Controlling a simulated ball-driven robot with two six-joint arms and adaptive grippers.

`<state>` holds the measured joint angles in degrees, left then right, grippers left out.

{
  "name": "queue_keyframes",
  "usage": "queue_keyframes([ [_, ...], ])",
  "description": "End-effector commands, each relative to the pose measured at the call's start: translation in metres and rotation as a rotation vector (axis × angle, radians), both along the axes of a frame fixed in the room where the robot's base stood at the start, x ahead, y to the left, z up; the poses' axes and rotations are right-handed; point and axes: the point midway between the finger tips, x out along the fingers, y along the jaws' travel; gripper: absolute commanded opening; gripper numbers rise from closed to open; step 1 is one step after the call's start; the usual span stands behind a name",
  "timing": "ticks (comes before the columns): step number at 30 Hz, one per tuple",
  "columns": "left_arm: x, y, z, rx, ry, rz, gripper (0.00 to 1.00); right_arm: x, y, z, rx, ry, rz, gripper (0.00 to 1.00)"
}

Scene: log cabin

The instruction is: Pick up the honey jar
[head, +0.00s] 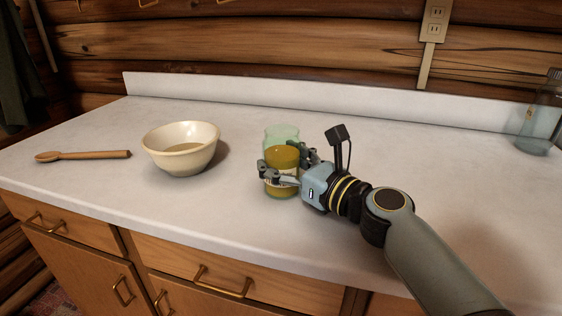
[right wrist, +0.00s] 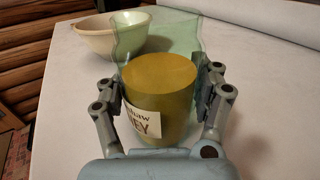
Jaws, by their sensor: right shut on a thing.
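The honey jar (head: 284,160), amber with a pale label, stands on the white counter in the head view. In the right wrist view the jar (right wrist: 160,95) sits between the two fingers, and its label shows part of the word "honey". My right gripper (head: 281,172) comes in from the right and is shut on the jar's sides. It also shows in the right wrist view (right wrist: 160,98). My left gripper is not in view.
A cream bowl (head: 182,147) stands left of the jar, and a wooden spoon (head: 85,155) lies at the far left. A clear glass bottle (head: 542,120) stands at the far right. The white counter (head: 400,140) is bare between jar and bottle, with a raised back edge.

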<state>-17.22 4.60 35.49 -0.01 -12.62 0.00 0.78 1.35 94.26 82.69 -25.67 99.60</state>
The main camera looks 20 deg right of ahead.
Motion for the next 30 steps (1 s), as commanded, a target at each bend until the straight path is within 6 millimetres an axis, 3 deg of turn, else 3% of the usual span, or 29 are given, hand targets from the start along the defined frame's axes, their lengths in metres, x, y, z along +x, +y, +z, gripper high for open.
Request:
queue_keyframes([
  [10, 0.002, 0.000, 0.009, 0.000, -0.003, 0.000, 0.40, 0.000, 0.000, 0.017, 0.000, -0.004, 0.000, 0.07],
  [19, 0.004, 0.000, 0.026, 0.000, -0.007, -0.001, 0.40, 0.001, 0.000, 0.047, 0.001, -0.005, -0.001, 0.07],
  [30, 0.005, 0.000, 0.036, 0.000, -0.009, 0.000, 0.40, -0.033, -0.027, 0.067, -0.002, -0.003, 0.000, 0.07],
])
